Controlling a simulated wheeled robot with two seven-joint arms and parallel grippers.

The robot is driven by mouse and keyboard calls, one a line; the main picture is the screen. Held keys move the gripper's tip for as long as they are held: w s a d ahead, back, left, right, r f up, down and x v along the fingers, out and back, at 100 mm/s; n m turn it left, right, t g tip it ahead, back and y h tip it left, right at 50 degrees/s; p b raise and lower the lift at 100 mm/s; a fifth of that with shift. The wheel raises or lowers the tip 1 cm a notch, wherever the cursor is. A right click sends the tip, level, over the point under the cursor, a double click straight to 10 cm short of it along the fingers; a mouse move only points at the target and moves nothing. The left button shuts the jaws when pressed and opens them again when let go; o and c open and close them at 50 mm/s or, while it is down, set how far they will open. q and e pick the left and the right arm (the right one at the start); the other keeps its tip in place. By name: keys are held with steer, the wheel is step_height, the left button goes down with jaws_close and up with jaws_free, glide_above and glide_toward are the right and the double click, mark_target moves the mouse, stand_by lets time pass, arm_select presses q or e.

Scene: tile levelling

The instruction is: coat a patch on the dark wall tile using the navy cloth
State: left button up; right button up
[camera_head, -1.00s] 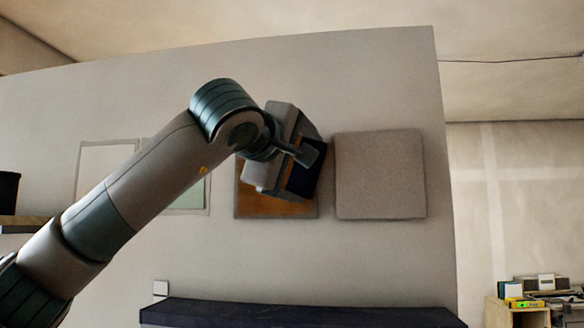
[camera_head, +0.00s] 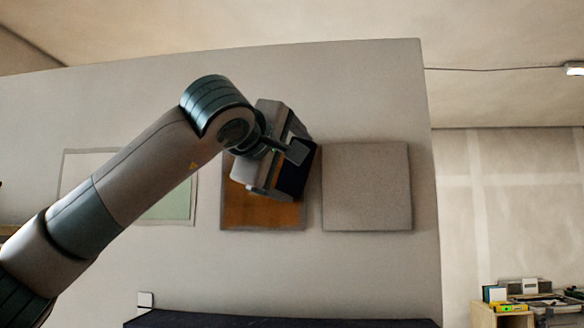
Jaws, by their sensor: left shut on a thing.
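My left gripper (camera_head: 284,158) is shut on the navy cloth (camera_head: 296,177), which shows as a dark patch at its right side. Gripper and cloth overlap the upper part of an orange-brown tile (camera_head: 262,216) on the wall, the darkest tile in view. Its lower part shows as orange-brown; its upper part is mostly hidden behind the gripper. I cannot tell whether the cloth touches the tile. My right gripper is not in view.
A plain grey tile (camera_head: 367,187) hangs just right of the orange-brown one. A pale green tile (camera_head: 177,205) and a whitish tile (camera_head: 85,170) are to the left, partly behind my arm. A dark ledge (camera_head: 270,321) runs below. Shelf items (camera_head: 515,293) stand far right.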

arm_select(q)
steer(key=shift+a, duration=0.15)
steer(key=shift+a, duration=0.5)
steer(key=shift+w+a+b, duration=0.1)
steer(key=shift+a+b, duration=0.25)
steer(key=shift+a, duration=0.85)
steer(key=shift+a, duration=0.1)
steer(key=shift+a, duration=1.7)
steer(key=shift+a, duration=0.1)
steer(key=shift+w+a, duration=0.1)
steer(key=shift+a, duration=1.6)
steer(key=shift+a, duration=0.1)
